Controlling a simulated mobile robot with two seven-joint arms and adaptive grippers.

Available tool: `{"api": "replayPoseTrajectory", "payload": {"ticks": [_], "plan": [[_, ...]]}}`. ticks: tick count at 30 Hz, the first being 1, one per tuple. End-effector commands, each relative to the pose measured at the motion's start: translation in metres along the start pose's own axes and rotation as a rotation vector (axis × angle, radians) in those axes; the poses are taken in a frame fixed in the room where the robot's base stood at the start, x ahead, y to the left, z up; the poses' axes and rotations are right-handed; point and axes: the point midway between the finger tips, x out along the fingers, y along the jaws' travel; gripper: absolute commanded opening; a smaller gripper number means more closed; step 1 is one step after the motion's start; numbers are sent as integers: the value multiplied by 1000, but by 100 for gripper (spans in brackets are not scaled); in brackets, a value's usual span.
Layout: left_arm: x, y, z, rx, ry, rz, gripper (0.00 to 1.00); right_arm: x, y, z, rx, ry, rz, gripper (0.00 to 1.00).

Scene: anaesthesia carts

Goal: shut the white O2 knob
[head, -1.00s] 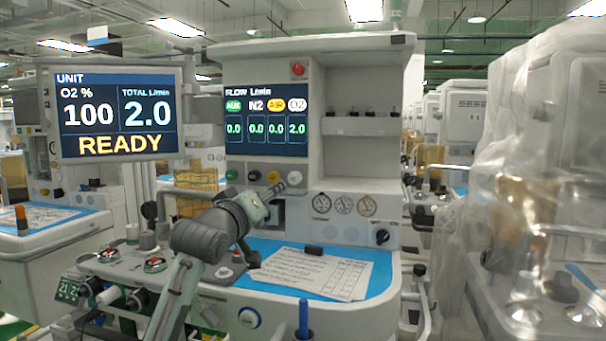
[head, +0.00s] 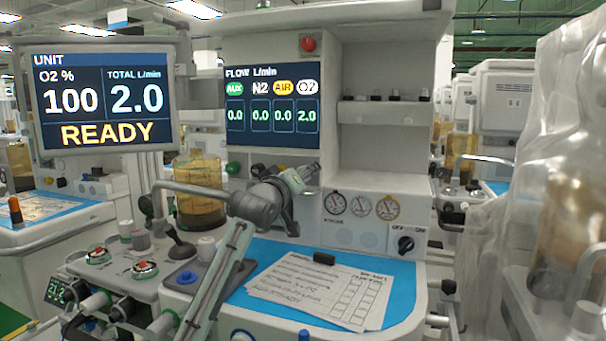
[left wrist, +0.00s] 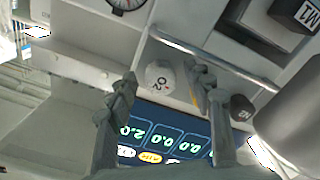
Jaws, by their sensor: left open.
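The white O2 knob (left wrist: 158,76) shows in the left wrist view on the machine's panel, its O2 label upside down. My left gripper (left wrist: 162,82) is open, with one finger on each side of the knob in that picture. I see no clear contact, and cannot tell how far the fingertips reach along the knob. In the head view my left gripper (head: 308,172) is at the knob row below the flow display (head: 272,118) and covers the O2 knob. The display reads 2.0 under O2 and 0.0 in the other columns. My right gripper is not in view.
A metal rail (left wrist: 212,60) runs close by. Gauges (head: 361,205) are to the right. Papers (head: 320,288) lie on the blue worktop below. A monitor (head: 105,100) stands at left.

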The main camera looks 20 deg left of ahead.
Motion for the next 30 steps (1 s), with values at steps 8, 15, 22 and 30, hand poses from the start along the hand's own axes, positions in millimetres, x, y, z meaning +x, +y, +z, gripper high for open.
{"api": "replayPoseTrajectory", "payload": {"ticks": [8, 15, 22, 30], "plan": [[8, 0, 0, 0, 0, 0, 51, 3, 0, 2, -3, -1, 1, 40], [8, 0, 0, 0, 0, 0, 34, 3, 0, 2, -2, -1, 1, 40], [8, 0, 0, 0, 0, 0, 5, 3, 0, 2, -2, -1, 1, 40], [8, 0, 0, 20, 0, 0, 1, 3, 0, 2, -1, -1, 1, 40]]}}
